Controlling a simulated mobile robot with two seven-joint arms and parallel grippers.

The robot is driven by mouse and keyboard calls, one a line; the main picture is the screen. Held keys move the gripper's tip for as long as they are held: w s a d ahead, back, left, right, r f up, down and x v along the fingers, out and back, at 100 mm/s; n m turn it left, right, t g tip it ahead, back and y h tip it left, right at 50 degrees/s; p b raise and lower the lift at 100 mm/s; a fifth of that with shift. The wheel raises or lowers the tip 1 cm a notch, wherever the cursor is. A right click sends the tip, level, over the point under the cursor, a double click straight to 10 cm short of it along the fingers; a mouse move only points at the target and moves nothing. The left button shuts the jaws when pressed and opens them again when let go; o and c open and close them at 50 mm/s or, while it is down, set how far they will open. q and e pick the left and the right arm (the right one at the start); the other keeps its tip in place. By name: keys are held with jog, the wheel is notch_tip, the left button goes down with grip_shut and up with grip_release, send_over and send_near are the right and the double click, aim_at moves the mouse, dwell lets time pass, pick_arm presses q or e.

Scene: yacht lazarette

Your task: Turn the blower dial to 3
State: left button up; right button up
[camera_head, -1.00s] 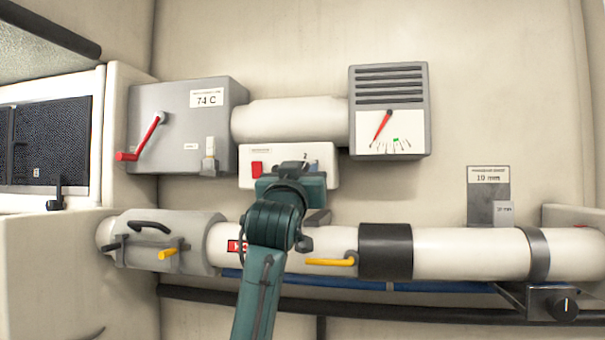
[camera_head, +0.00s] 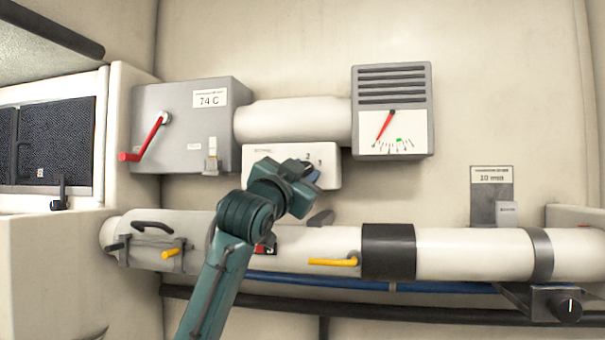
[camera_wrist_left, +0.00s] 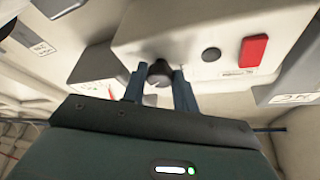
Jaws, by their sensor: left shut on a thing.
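The white blower panel (camera_head: 262,153) is on the back wall below a thick white duct; the printed numbers 2 and 3 show at its right part. My left gripper (camera_head: 313,172) is in front of that part, tilted toward the upper right, and hides the dial in the head view. In the left wrist view, the dark round dial (camera_wrist_left: 160,72) sits between the two blue fingers of my left gripper (camera_wrist_left: 160,88), which is shut on it. The dial's pointer cannot be read clearly. My right gripper is not in view.
A gauge box (camera_head: 394,110) with a red needle is right of the panel. A grey box (camera_head: 180,120) with a red lever is left. A white pipe (camera_head: 465,255) with yellow handles runs below. The left wrist view shows a red switch (camera_wrist_left: 253,50) on the panel.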

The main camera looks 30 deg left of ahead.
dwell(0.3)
pick_arm(q)
jog(key=o, duration=1)
jog(key=shift+c, duration=0.2)
jog(key=shift+s+f, duration=0.1)
jog(key=shift+s, duration=0.05)
jog(key=b+v, duration=0.4)
jog(key=v, duration=0.8)
jog(key=shift+s+b, duration=0.35)
jog(key=shift+s, duration=0.05)
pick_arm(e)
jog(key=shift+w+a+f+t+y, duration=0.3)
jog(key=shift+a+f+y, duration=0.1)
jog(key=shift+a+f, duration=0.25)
pick_arm(q)
jog(key=shift+f, duration=0.1)
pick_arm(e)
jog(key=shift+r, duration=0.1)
